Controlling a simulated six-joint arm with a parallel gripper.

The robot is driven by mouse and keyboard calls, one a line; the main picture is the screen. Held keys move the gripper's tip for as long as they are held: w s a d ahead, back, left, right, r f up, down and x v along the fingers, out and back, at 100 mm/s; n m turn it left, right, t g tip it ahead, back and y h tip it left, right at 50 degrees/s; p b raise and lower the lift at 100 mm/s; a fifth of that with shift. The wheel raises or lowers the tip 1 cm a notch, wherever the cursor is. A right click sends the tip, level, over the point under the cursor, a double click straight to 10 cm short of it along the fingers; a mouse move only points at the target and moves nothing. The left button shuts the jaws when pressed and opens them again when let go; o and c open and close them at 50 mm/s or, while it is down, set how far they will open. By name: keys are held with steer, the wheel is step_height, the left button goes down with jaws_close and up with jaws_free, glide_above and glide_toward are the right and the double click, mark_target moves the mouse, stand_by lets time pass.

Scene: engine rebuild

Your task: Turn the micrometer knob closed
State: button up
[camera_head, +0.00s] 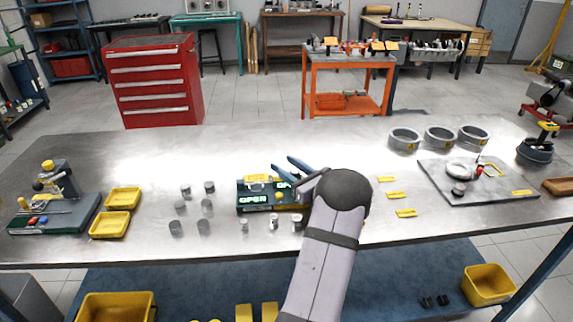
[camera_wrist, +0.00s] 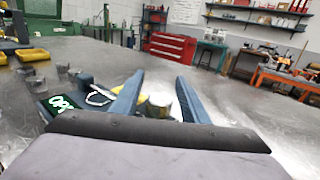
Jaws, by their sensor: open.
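A dark micrometer stand (camera_head: 247,209) sits at the middle of the steel bench, with a lit green panel (camera_head: 252,199) reading "OPEN" and a yellow part on top. A second lit panel (camera_head: 284,185) is partly hidden by my gripper. In the wrist view, a pale curved frame (camera_wrist: 99,95) and a silver, yellow-edged cylinder (camera_wrist: 160,104), which looks like the micrometer knob, lie beyond my wrist. My gripper (camera_head: 283,166) is open. Its blue fingers (camera_wrist: 160,79) appear on either side of the cylinder, with gaps visible; contact cannot be told.
Several grey cylinders (camera_head: 206,205) stand left of the stand. Two yellow trays (camera_head: 110,224) and a green-based fixture (camera_head: 62,214) are farther left. Small yellow pieces (camera_head: 398,194), a grey plate (camera_head: 440,180) and three metal rings (camera_head: 439,137) are right. Bench behind the stand is clear.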

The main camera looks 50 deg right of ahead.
jaws_close()
steer(key=shift+a+f+n+y+b, duration=0.1)
steer(key=shift+n+y+b, duration=0.6)
steer(key=shift+y, duration=0.2)
steer(key=shift+a+n+y+b, duration=0.2)
steer(key=shift+n+y, duration=0.2)
steer(key=shift+y, duration=0.3)
steer(key=shift+a+n+y+b, duration=0.2)
steer(key=shift+n+y, duration=0.2)
steer(key=shift+y, duration=0.3)
steer(key=shift+w, duration=0.1)
jaws_free()
steer(key=shift+s+d+b, duration=0.15)
steer(key=shift+s+b, duration=0.3)
steer(key=shift+s, duration=1.4)
steer(key=shift+s+d+b, duration=0.1)
steer(key=shift+s+b, duration=0.3)
steer(key=shift+s, duration=1.45)
